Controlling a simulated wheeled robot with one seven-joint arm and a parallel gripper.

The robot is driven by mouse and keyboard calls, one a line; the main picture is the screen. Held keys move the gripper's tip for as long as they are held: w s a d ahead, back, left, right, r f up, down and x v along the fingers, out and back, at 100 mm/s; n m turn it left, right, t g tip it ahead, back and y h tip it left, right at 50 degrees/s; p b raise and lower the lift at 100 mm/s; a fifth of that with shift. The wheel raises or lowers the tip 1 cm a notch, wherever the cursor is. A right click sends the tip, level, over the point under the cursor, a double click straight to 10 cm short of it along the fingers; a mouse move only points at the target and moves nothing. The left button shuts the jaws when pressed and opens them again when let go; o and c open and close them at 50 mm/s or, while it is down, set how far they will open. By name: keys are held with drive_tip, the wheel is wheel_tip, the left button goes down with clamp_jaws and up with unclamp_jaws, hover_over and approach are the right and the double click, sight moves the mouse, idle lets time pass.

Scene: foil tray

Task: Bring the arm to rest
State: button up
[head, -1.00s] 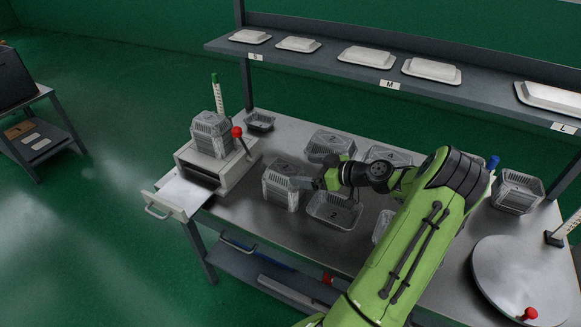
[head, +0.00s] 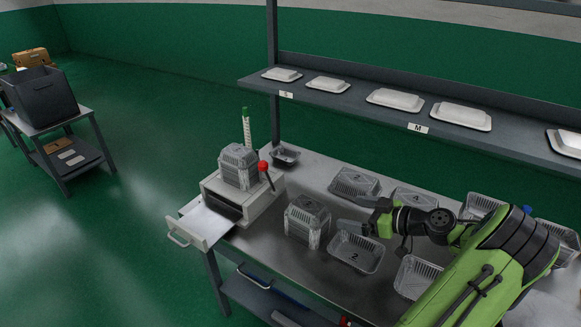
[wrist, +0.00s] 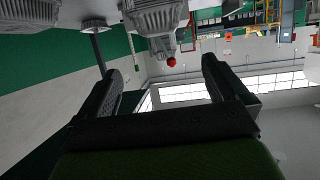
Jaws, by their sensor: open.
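My gripper (head: 352,226) is at the end of my green and black arm, above the steel worktable (head: 262,262). In the wrist view my gripper (wrist: 165,80) shows two dark fingers spread wide with nothing between them. In the head view it points left, just right of a stack of foil trays (head: 307,222) and by a single foil tray (head: 356,253) marked 2. Whether it touches either one cannot be told from the head view.
A press-like machine (head: 243,205) with a red-knobbed lever and a pulled-out drawer stands at the table's left. More foil trays, one (head: 354,182) at the back, lie around the arm. A shelf (head: 350,112) with white lids runs above. A dark crate (head: 42,97) stands far left.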

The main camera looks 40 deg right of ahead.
drive_tip(key=w+a+r+g, duration=0.2)
drive_tip(key=a+g, duration=0.1)
drive_tip(key=a, duration=0.4)
drive_tip(key=w+a+r+n+g, duration=0.1)
drive_tip(key=w+a+g, duration=0.1)
drive_tip(key=a, duration=0.4)
drive_tip(key=w+a+r+g, duration=0.2)
drive_tip(key=a+g, duration=0.1)
drive_tip(key=a, duration=0.4)
drive_tip(key=s+a+r+m+h+p, duration=0.1)
drive_tip(key=s+a+r+h, duration=0.1)
drive_tip(key=s+a+r, duration=0.3)
drive_tip(key=s+a+r+h, duration=0.1)
drive_tip(key=s+a, duration=0.2)
drive_tip(key=a, duration=0.4)
drive_tip(key=s+a+r+m, duration=0.1)
drive_tip(key=s+a+m, duration=0.1)
drive_tip(key=s, duration=0.8)
drive_tip(key=shift+m+h, duration=0.4)
drive_tip(key=shift+m, duration=0.1)
drive_tip(key=shift+w+a+r, duration=0.1)
drive_tip(key=shift+r, duration=0.05)
drive_tip(key=shift+c, duration=0.5)
